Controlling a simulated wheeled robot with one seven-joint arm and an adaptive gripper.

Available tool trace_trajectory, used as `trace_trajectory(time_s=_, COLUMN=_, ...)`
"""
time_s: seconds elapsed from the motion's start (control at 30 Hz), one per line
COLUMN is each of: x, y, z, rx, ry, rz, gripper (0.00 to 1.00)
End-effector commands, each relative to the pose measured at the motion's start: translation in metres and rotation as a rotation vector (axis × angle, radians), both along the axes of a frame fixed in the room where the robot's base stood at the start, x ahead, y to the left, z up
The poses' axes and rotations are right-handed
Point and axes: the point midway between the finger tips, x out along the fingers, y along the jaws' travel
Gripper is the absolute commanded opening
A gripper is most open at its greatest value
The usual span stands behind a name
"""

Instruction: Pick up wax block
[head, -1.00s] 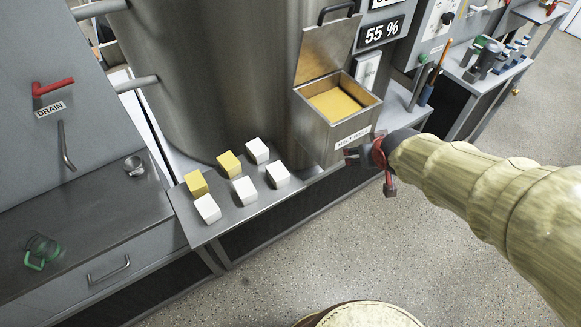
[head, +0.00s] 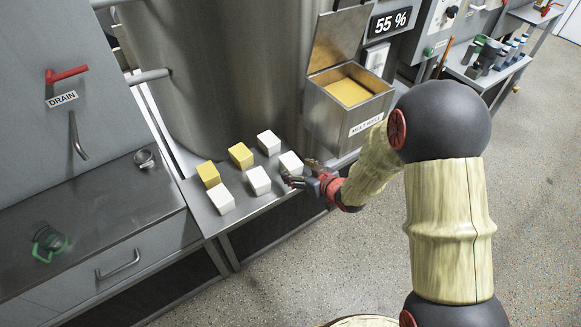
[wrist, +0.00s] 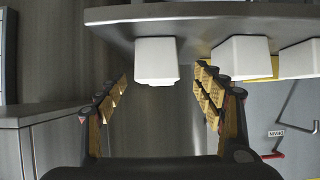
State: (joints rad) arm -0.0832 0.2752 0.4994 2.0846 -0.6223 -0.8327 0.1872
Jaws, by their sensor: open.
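Several white wax blocks and two yellow ones stand in two rows on a grey metal shelf (head: 213,228). The yellow blocks are at the back left (head: 208,174) and back middle (head: 240,155). White blocks stand at the back right (head: 269,142), front left (head: 221,199), front middle (head: 259,180) and front right (head: 291,164). My gripper (head: 299,173) is open and empty at the shelf's front right, close to the front-right white block. In the wrist view, which looks upside down, that block (wrist: 157,60) appears centred between and beyond the open fingers (wrist: 160,88).
An open-lidded metal box labelled MELT WAX (head: 357,122), with yellow inside, stands right of the blocks. A large steel tank (head: 215,70) rises behind the shelf. A counter with a drawer (head: 120,262) is at left. Open floor (head: 340,260) lies in front.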

Motion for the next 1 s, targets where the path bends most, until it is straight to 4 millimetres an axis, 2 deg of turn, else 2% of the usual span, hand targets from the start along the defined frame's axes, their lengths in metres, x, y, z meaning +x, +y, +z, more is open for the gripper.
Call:
trace_trajectory(time_s=0.17, x=0.011, y=0.006, z=-0.006, rx=0.0, ry=-0.001, rz=-0.001, gripper=0.68)
trace_trajectory(time_s=0.43, x=0.041, y=0.023, z=-0.022, rx=-0.002, ry=0.0, rz=0.0, gripper=0.68)
trace_trajectory(time_s=0.7, x=0.045, y=0.025, z=-0.022, rx=-0.001, ry=0.0, rz=-0.002, gripper=0.68)
trace_trajectory(time_s=1.0, x=0.045, y=0.025, z=-0.022, rx=-0.001, ry=0.0, rz=-0.002, gripper=0.52)
